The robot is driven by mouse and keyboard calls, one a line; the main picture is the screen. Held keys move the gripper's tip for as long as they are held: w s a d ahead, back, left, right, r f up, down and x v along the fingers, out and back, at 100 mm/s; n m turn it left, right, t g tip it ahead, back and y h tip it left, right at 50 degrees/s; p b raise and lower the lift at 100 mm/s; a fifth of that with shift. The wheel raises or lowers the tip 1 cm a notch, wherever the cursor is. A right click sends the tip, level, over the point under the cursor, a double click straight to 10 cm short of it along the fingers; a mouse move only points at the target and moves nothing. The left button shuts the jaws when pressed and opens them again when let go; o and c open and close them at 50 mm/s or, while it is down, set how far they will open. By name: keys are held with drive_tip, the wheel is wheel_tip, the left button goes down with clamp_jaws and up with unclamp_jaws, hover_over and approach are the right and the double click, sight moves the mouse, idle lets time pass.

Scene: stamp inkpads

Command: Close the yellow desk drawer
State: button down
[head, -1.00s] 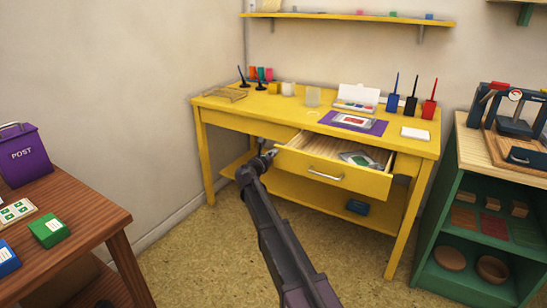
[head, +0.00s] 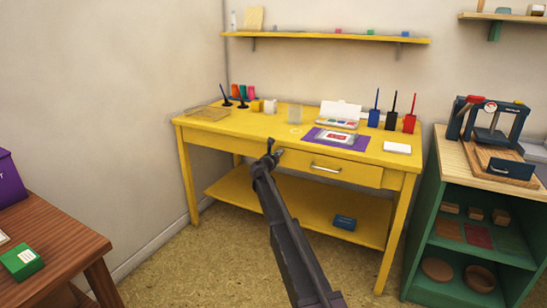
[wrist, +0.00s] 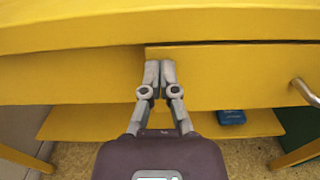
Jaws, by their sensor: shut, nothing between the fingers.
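The yellow desk (head: 235,130) stands against the wall with its drawer (head: 345,174) in the right part of its front. My gripper (head: 272,150) is shut and empty. In the wrist view, its fingertips (wrist: 160,68) are at the left end of the drawer front, close to or touching it, left of the handle.
Stamps, an inkpad and a purple mat (head: 360,141) lie on the desktop. A blue box (head: 345,222) sits on the desk's lower shelf. A brown table (head: 60,255) is at the left and a green shelf unit (head: 480,220) at the right. Floor before the desk is clear.

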drive_tip(key=shift+w+d+r, duration=0.1)
drive_tip(key=shift+w+d, duration=0.2)
drive_tip(key=shift+w, duration=0.3)
drive_tip(key=shift+s, duration=0.1)
drive_tip(key=v, duration=1.5)
drive_tip(key=shift+a, duration=0.1)
drive_tip(key=s+d+f+m+g+p, duration=0.1)
drive_tip(key=s+d+f+m+g, duration=0.4)
drive_tip(key=s+d+m, duration=0.4)
drive_tip(key=s+d+f+m+g, duration=0.45)
drive_tip(key=s+d+m, duration=0.25)
drive_tip(key=s+d, duration=0.35)
drive_tip(key=s+f+m+g+y, duration=0.25)
drive_tip(key=s+m, duration=0.25)
drive_tip(key=s, duration=0.4)
drive_tip(key=s+f+m+g+y+p, duration=0.1)
drive_tip(key=s+f+m+g+y, duration=0.2)
drive_tip(key=s, duration=0.6)
drive_tip(key=s+f+m+g+y, duration=0.1)
drive_tip(key=s+f+m+y, duration=0.1)
drive_tip(key=s+m, duration=0.6)
wheel_tip(320, 180, up, 38)
drive_tip(key=s+n+p, duration=0.1)
drive_tip(key=s+p, duration=0.1)
drive_tip(key=p, duration=3.6)
drive_tip(key=shift+r+y, duration=0.2)
drive_tip(key=shift+y, duration=0.15)
